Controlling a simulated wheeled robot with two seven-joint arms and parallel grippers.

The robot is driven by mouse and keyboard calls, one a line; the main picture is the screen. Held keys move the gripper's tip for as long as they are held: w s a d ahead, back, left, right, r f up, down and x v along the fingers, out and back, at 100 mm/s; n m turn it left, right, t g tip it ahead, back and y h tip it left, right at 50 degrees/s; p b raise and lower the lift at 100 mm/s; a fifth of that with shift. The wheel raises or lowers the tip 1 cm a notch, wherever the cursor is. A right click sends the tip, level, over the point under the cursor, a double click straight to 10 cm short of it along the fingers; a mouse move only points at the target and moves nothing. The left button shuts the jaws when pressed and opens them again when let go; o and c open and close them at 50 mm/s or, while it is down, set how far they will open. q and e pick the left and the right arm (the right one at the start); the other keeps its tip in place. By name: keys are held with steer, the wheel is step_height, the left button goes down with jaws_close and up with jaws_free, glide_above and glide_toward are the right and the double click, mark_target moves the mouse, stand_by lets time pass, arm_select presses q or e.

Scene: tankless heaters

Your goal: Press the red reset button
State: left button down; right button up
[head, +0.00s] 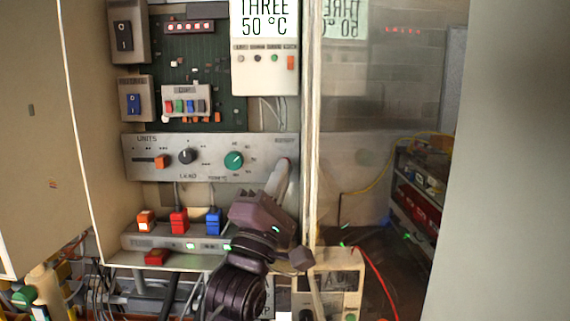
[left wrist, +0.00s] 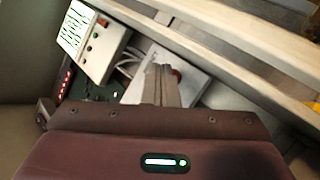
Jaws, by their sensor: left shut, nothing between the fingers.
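The grey panel marked UNITS (head: 205,172) has a slider, a black knob and a green knob. My left gripper (head: 284,163) is shut and empty, its fingers pointing up at the panel's right end. In the head view the fingers cover the spot below a small label there, and the red button is hidden. In the left wrist view the red button (left wrist: 176,75) shows partly, just beyond and right of my shut fingertips (left wrist: 160,70). I cannot tell whether they touch it. My right gripper is not in view.
A display unit (head: 264,70) reading THREE 50 °C hangs above the panel. Red, orange and blue switches (head: 180,221) stand below it on a ledge. A pale upright frame edge (head: 311,130) is close right of my gripper, with a clear pane beyond.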

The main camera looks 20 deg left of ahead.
arm_select(q)
steer(key=shift+w+a, duration=0.1)
steer(key=shift+w, duration=0.25)
steer(key=shift+w+a, duration=0.1)
steer(key=shift+w, duration=0.25)
stand_by(0.8)
steer(key=shift+s, duration=0.1)
steer(key=shift+s+d, duration=0.2)
steer(key=shift+s, duration=0.45)
steer(key=s, duration=0.2)
steer(key=s+d, duration=0.1)
steer(key=s, duration=0.1)
steer(key=shift+s+d+b, duration=0.2)
steer(key=shift+s+b, duration=0.15)
steer(key=shift+s, duration=0.05)
steer(key=shift+f, duration=0.1)
stand_by(0.6)
